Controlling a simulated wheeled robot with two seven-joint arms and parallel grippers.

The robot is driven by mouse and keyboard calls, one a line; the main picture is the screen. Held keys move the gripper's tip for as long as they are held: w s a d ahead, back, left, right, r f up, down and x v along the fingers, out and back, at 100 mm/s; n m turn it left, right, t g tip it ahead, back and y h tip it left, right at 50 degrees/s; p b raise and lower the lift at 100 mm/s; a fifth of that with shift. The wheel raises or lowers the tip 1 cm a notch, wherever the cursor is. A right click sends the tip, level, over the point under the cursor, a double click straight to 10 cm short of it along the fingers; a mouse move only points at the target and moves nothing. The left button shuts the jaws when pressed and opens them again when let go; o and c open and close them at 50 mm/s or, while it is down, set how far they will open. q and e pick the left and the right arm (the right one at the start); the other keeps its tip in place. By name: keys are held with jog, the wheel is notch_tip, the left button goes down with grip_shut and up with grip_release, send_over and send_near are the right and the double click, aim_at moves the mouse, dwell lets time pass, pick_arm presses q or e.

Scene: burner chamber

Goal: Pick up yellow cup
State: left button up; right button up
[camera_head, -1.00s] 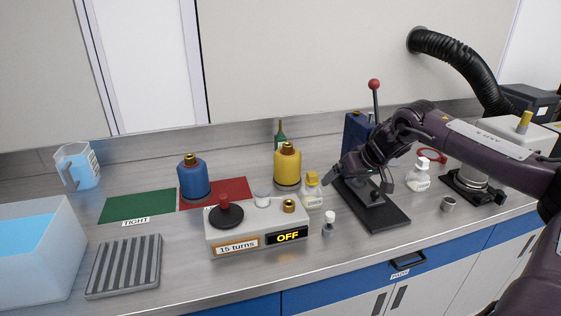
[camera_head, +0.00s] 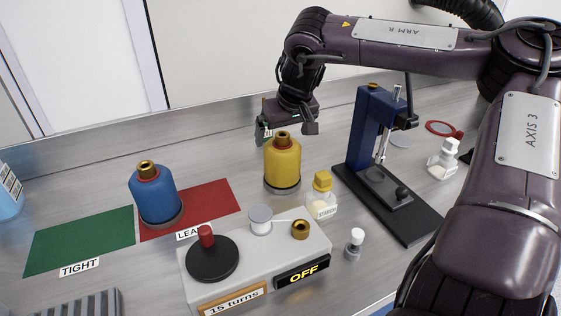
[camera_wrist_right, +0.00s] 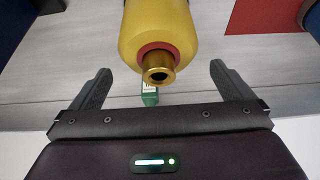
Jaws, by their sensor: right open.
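The yellow cup looks like a yellow canister (camera_head: 283,165) with a red collar and brass neck. It stands upright on the bench right of the red mat. My right gripper (camera_head: 287,128) is just behind and above its top in the head view. In the right wrist view, the yellow canister (camera_wrist_right: 158,30) reaches down from the top edge, its brass neck centred between the spread fingers of my right gripper (camera_wrist_right: 162,84). The fingers are open, with clear gaps on both sides and nothing held. My left gripper is out of view.
A blue canister (camera_head: 154,196) stands on the red mat (camera_head: 212,203), beside the green mat (camera_head: 80,240). A yellow-capped bottle (camera_head: 321,200) stands close to the yellow canister. The grey OFF device (camera_head: 240,270) is in front. A blue-column press (camera_head: 370,130) stands to the right.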

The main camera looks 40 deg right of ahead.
aim_at(281, 137)
jog(key=x, duration=0.2)
jog(key=p+x, duration=0.1)
jog(key=x, duration=0.1)
jog(key=shift+s+f, duration=0.1)
jog(key=shift+f, duration=0.45)
jog(key=c, duration=1.8)
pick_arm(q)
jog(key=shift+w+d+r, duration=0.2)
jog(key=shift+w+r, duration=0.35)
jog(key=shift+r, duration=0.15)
pick_arm(e)
jog(key=shift+r, duration=0.15)
jog(key=shift+c, duration=0.4)
jog(key=shift+w, duration=0.2)
